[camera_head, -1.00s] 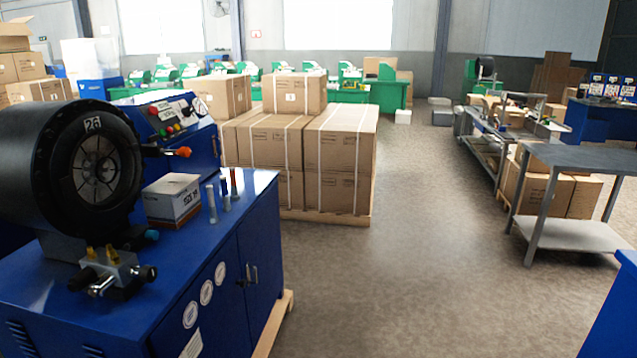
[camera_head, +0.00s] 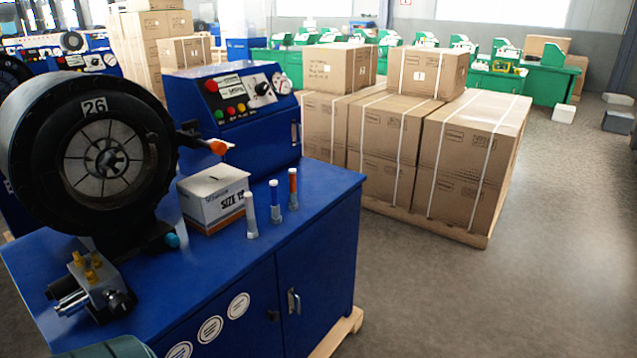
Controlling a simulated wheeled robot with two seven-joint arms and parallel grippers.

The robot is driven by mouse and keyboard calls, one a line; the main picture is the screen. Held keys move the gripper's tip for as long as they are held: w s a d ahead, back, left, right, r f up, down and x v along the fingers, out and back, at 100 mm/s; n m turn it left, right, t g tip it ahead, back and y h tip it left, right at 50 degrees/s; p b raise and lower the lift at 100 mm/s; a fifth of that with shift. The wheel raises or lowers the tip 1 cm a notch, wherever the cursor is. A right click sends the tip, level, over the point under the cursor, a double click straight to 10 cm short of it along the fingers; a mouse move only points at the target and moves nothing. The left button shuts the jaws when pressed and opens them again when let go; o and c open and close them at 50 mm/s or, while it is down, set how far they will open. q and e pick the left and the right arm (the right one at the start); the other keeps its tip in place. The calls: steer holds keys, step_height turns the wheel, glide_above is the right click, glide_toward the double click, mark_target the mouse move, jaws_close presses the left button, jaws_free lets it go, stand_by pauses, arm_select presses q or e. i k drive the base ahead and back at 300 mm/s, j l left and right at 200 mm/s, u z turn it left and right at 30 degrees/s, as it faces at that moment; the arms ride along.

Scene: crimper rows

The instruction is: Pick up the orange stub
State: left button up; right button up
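The orange stub (camera_head: 293,184) stands upright on the blue cabinet top, near its right edge. It has a pale top and a grey lower part. A blue stub (camera_head: 275,198) stands just left of it, and a pale grey-white stub (camera_head: 252,222) stands nearer the front; they look slightly apart. A white and orange box (camera_head: 213,198) sits to their left. Neither of my grippers is in view.
The black crimper head (camera_head: 105,105) marked 26 fills the left of the blue cabinet (camera_head: 321,240). An orange-tipped lever (camera_head: 218,147) juts out behind the box. Strapped cartons (camera_head: 465,165) on a pallet stand behind right.

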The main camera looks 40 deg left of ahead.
mark_target(293, 205)
steer(key=i+l+u, duration=0.1)
steer(key=i+u, duration=0.25)
steer(key=i, duration=0.15)
steer(key=i+l+u, duration=0.2)
steer(key=i+u, duration=0.15)
steer(key=i+l+u, duration=0.35)
steer(key=i, duration=0.2)
steer(key=i+l+u, duration=0.45)
steer(key=l+u, duration=0.15)
steer(key=i+l+u, duration=0.25)
steer(key=l, duration=0.15)
steer(key=i+l+u, duration=0.1)
steer(key=l+u, duration=0.2)
steer(key=l, duration=0.1)
